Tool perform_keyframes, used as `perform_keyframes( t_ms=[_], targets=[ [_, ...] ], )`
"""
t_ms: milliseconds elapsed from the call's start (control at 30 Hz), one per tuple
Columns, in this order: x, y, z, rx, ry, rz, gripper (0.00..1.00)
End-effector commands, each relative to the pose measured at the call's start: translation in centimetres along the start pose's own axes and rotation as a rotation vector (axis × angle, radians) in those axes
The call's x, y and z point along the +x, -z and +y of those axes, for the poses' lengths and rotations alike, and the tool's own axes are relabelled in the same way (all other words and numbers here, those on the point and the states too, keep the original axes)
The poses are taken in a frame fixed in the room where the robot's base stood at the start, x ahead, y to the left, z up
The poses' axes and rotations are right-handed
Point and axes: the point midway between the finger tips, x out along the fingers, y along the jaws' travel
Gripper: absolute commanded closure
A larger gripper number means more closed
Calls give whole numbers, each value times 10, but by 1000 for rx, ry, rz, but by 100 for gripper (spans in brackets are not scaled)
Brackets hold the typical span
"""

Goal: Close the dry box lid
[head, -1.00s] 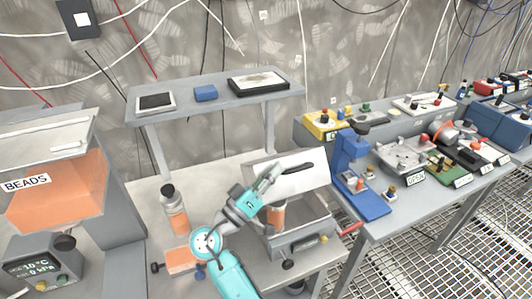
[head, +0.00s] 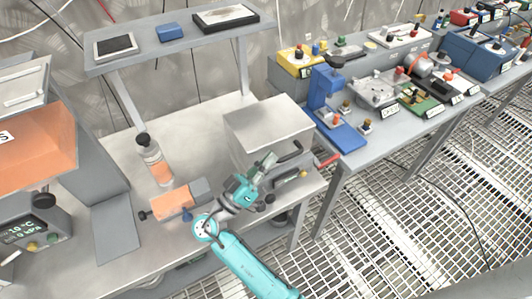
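The dry box (head: 238,154) stands on the bench at the centre of the head view. Its pale lid (head: 268,122) lies roughly level over the top and looks shut or nearly shut; my arm hides part of the front edge. A dark handle (head: 290,153) shows at the lid's front. My gripper (head: 269,162) is at the front of the box, just left of the handle. I cannot tell whether it touches the lid, or whether its small fingers are open or shut.
A bottle with an orange band (head: 155,162) and an orange-topped block (head: 172,205) stand left of the box. A raised shelf (head: 185,42) is behind. A blue press (head: 325,100) stands on the bench to the right. Bare bench top lies between bottle and box.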

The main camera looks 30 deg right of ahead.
Motion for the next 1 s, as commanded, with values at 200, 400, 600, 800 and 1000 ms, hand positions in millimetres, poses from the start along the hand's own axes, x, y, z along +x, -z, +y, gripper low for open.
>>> perform_keyframes(
  t_ms=[200,400,600,800,1000],
  targets=[
    [-4,-10,-1,-12,6,-7,100],
    [-5,-12,-1,-17,7,-8,100],
    [-6,-12,-2,-17,7,-8,100],
    [-28,-7,-1,-9,6,-1,100],
    [-64,13,7,1,3,3,100]
  ],
)
